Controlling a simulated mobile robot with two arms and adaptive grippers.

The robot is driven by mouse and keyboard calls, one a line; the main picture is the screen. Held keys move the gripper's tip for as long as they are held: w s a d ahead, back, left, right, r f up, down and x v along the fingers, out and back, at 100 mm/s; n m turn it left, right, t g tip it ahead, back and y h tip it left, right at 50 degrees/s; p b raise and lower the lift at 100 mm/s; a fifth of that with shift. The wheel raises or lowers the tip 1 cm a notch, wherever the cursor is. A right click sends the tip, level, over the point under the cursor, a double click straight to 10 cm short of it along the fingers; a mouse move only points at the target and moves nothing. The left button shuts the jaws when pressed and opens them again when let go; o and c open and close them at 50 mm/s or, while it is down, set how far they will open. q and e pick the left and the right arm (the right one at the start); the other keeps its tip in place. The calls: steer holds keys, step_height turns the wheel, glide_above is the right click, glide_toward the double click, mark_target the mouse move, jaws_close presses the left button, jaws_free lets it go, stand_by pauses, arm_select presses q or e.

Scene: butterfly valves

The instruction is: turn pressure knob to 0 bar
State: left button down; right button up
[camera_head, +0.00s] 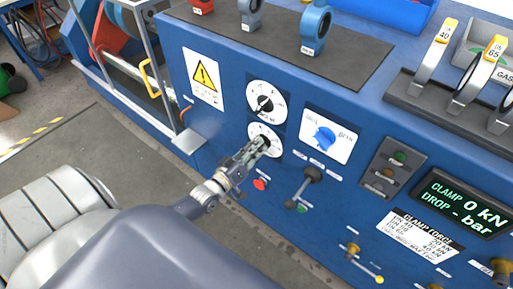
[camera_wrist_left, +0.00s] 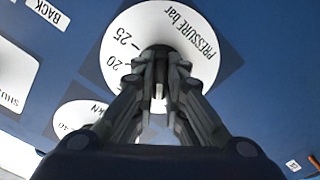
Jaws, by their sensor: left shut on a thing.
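The pressure knob (camera_wrist_left: 158,52) is dark and sits at the centre of a round white dial (camera_wrist_left: 190,28) marked "PRESSURE bar", with 20 and 25 legible in the left wrist view. In the head view this is the lower white dial (camera_head: 275,150) on the blue panel. My left gripper (camera_head: 262,145) reaches it from the lower left. Its fingers (camera_wrist_left: 160,85) are shut on the knob in the left wrist view and hide most of it and the lower part of the dial. The knob's pointer and the 0 mark are hidden. My right gripper is not in view.
A second dial (camera_head: 266,102) with a black knob sits just above. A red button (camera_head: 261,184) and a black-knobbed lever (camera_head: 312,174) are close below and right. A blue selector (camera_head: 325,137) is to the right. The display (camera_head: 464,204) reads "CLAMP 0 kN, DROP - bar".

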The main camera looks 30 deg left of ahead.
arm_select(q)
steer(key=n+b, duration=0.2)
steer(key=n, duration=0.8)
steer(key=shift+n, duration=0.4)
stand_by(0.4)
steer(key=c, duration=1.7)
jaws_free()
steer(key=shift+o, duration=0.2)
steer(key=shift+s, duration=0.15)
steer(key=s+a, duration=0.1)
steer(key=s, duration=1)
steer(key=shift+s, duration=0.35)
steer(key=shift+f, duration=0.1)
